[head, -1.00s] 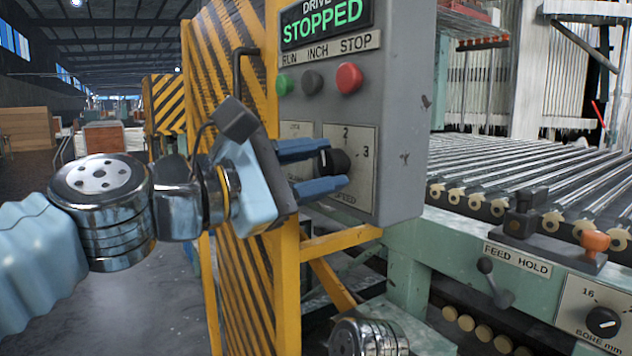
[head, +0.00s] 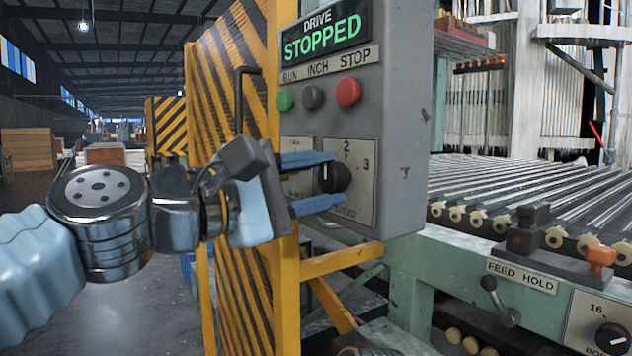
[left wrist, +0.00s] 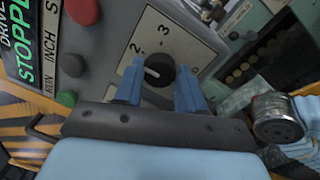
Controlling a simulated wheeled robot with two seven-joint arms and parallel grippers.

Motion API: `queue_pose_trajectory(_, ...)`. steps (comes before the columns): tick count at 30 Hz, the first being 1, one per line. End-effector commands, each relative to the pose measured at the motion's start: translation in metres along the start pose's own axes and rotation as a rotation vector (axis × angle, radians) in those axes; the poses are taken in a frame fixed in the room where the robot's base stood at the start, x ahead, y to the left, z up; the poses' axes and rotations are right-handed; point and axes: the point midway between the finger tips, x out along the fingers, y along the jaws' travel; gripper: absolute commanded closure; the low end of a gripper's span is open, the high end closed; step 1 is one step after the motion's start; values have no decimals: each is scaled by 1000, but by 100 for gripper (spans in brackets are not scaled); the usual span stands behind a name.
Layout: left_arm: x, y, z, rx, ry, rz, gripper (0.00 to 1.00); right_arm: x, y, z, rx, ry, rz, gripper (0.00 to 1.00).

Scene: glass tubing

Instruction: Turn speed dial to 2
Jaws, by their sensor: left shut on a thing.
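The speed dial (head: 338,175) is a round black knob with a white pointer, set on a pale plate (head: 362,200) marked 2 and 3. My left gripper (head: 335,179) is shut on it, with one blue finger above and one below. In the left wrist view the dial (left wrist: 160,76) sits between the two blue fingers (left wrist: 159,84). There its white pointer points left and slightly up, roughly toward the side of the 2; I cannot tell if it lines up exactly. The fingers hide part of the plate.
The grey control box has a green "STOPPED" display (head: 326,35) and green, dark and red buttons (head: 349,92) above the dial. A yellow-black striped guard (head: 235,95) stands behind my left wrist. A roller bed (head: 530,190) with a feed hold lever (head: 500,300) lies right.

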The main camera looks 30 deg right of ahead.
Motion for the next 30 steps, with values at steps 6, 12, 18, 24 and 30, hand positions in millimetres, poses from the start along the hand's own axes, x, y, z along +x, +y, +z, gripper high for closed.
queue_pose_trajectory(6, 0, -1, 0, -1, 0, -2, 41, 0, 0, 0, 0, 0, 0, 100)
queue_pose_trajectory(12, 0, 0, 0, -1, 0, -1, 35, 0, 0, 0, 0, 0, 0, 100)
queue_pose_trajectory(18, -6, 0, -1, 0, 1, 1, 35, 2, 1, 0, 0, 0, 0, 100)
queue_pose_trajectory(24, -44, -2, -2, 1, 4, 3, 35, 13, 6, -1, 3, 2, 2, 100)
queue_pose_trajectory(30, -94, -2, -2, 1, 5, 2, 35, 23, 8, 0, 2, -1, 0, 100)
